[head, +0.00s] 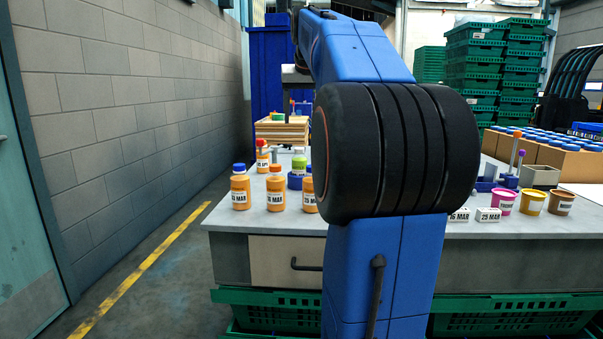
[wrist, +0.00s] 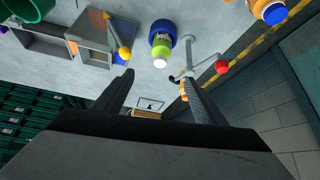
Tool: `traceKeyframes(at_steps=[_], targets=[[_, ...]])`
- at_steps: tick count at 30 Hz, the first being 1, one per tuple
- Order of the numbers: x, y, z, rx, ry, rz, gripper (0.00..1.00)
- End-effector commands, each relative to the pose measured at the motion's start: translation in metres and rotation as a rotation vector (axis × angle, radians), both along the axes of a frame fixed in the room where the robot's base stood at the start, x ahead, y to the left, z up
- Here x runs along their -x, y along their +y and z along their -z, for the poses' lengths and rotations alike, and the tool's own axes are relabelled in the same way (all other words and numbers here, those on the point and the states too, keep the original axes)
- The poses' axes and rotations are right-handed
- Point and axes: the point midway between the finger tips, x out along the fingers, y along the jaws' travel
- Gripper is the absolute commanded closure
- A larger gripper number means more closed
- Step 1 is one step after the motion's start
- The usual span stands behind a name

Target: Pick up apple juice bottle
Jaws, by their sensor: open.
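Three orange bottles with date labels stand on the grey table in the head view: a blue-capped one (head: 240,190) at the left, an orange-capped one (head: 276,190) beside it, and one (head: 309,195) partly behind my arm. A green bottle (head: 299,166) with a pale cap stands behind them in a blue round holder (head: 294,182); these also show in the wrist view as the bottle (wrist: 160,50) and holder (wrist: 163,27). I cannot read which bottle is apple juice. My gripper (wrist: 158,76) is open and empty, its fingers spread below the green bottle in the picture. My arm hides it in the head view.
A white lever with a red ball (wrist: 222,66) stands close to the right finger. An orange bottle (wrist: 268,10) is at upper right. Tubs (head: 532,202) and date blocks (head: 488,215) line the table's right front.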

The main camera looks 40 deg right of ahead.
Motion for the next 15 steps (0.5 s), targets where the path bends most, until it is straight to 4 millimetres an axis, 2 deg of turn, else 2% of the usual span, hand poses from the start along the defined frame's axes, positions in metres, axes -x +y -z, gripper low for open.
traceKeyframes(at_steps=[15], targets=[[-0.037, -0.028, 0.076, -0.003, 0.003, -0.001, 0.35]])
